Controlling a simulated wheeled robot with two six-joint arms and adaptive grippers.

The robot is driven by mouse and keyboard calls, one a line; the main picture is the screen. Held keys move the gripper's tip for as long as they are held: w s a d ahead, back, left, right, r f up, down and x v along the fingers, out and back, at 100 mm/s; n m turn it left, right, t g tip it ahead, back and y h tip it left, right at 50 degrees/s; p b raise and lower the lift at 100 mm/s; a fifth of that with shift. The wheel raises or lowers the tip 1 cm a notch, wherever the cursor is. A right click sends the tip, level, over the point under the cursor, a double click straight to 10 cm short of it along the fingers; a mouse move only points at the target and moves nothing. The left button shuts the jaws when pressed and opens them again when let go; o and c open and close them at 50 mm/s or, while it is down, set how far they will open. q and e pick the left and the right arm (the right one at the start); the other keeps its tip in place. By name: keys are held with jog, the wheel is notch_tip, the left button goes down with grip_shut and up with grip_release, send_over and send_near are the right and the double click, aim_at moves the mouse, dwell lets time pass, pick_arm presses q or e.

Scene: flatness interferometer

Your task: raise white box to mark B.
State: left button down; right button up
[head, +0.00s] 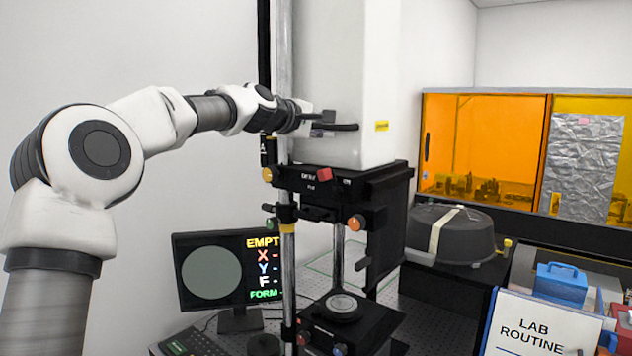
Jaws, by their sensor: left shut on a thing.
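The white box (345,70) is the tall upright housing of the interferometer, standing above the black stage head. A dark horizontal handle (346,127) sticks out at its front face. My left gripper (322,124) reaches in from the left and is shut at this handle; its fingers partly cover the handle's left end. I cannot make out mark B. A dark rail and a metal post (283,60) run upright left of the box. My right gripper is out of view.
The black head (318,182) with red and orange knobs sits below the box. A monitor (228,270) showing a grey disc stands lower left. A black round case (455,234), a lab routine sign (540,327) and an orange-windowed enclosure (485,140) are at right.

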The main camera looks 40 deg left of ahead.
pick_arm(q)
jog(key=shift+r+p, duration=0.55)
jog(key=shift+r, duration=0.05)
dwell(0.7)
jog(key=c, duration=1.1)
grip_release()
jog(key=shift+f, duration=0.1)
jog(key=shift+c, duration=0.2)
